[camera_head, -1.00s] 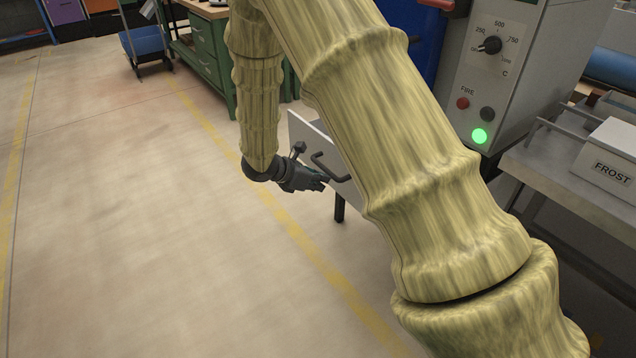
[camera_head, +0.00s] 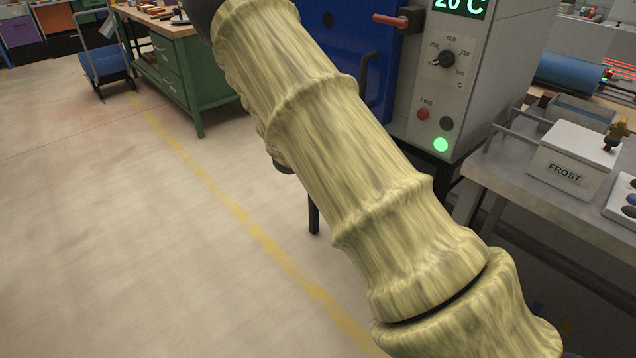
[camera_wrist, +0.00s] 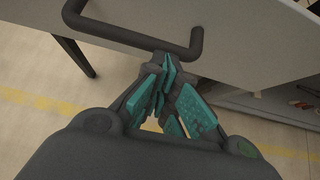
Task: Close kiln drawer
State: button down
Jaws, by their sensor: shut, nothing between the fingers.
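The kiln (camera_head: 475,100) stands at the upper right in the head view, with a blue door (camera_head: 348,55) and a grey control panel. Its pale drawer front (camera_wrist: 245,40) fills the top of the wrist view and carries a dark bar handle (camera_wrist: 130,38). My arm hides the drawer in the head view, so how far out it is cannot be told there. My gripper (camera_wrist: 172,85) is shut and empty, its teal-padded fingers right by the handle's right end. Whether they touch the handle or drawer front is unclear.
A grey bench (camera_head: 490,172) with a white FROST box (camera_head: 575,160) stands right of the kiln. A green workbench (camera_head: 180,75) and a blue cart (camera_head: 103,62) stand at the upper left. The floor (camera_head: 110,240) at left is clear.

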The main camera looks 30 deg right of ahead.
jog(key=d, duration=0.3)
jog(key=w+d+p, duration=0.1)
jog(key=d, duration=0.6)
jog(key=shift+w+d, duration=0.1)
jog(key=shift+w, duration=0.2)
jog(key=shift+d, duration=0.1)
jog(key=shift+d+r, duration=0.1)
jog(key=shift+r, duration=0.05)
jog(key=s+a+r+p, duration=0.1)
jog(key=a+r, duration=0.4)
jog(key=a, duration=0.7)
jog(key=shift+s, duration=0.45)
